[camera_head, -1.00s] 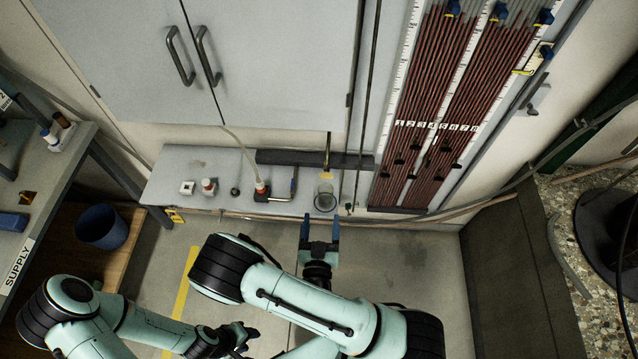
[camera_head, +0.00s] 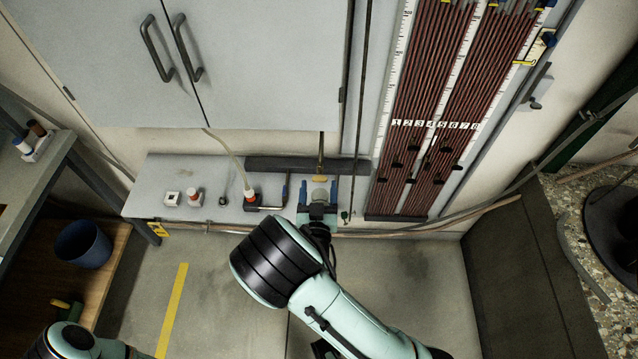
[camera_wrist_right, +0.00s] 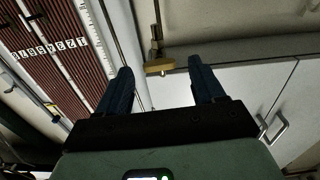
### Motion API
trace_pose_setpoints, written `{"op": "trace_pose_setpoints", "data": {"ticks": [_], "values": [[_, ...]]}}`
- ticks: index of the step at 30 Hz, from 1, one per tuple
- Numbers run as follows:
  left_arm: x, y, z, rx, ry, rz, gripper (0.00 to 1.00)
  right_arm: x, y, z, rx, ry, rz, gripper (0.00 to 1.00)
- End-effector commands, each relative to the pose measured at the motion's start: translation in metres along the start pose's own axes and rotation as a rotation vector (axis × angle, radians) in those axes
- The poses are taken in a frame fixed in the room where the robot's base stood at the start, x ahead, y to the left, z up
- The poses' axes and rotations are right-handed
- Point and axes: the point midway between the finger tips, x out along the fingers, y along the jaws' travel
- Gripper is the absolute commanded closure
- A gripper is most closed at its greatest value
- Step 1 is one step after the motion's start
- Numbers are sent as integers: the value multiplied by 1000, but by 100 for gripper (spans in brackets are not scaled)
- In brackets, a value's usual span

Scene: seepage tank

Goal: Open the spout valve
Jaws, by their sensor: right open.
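The brass spout valve (camera_head: 320,177) hangs on a thin pipe below the grey cabinet, above the shelf. In the right wrist view its yellowish brass piece (camera_wrist_right: 159,66) shows between and beyond my fingertips, apart from them. My right gripper (camera_head: 318,187) is open, with its blue fingers reaching toward the spout from the front. In the wrist view both fingers (camera_wrist_right: 162,75) are spread with nothing between them. The glass beaker below the spout is mostly hidden behind my gripper. My left gripper is out of view; only part of that arm shows at the bottom left.
The manometer board (camera_head: 430,125) stands close to the right. A blue bin (camera_head: 84,245) stands at left. The floor in front is clear.

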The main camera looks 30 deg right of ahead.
Motion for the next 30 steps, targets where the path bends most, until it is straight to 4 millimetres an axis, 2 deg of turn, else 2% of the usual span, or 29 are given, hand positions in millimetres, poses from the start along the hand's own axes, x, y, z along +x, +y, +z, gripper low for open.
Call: {"op": "trace_pose_setpoints", "data": {"ticks": [1, 6, 15, 16, 21, 30], "values": [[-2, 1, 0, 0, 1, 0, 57, 7, 1, 0, 0, 1, 3, 32], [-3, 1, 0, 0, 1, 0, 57, 20, 0, 1, 0, -1, 1, 32], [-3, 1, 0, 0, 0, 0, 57, 22, 0, 1, 0, -1, 0, 32], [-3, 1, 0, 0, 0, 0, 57, 22, 0, 1, 0, -1, 0, 35], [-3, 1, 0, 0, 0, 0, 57, 22, 0, 1, 0, -1, 0, 88], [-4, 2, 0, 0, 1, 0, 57, 22, 0, 1, -23, -1, 1, 88]]}}
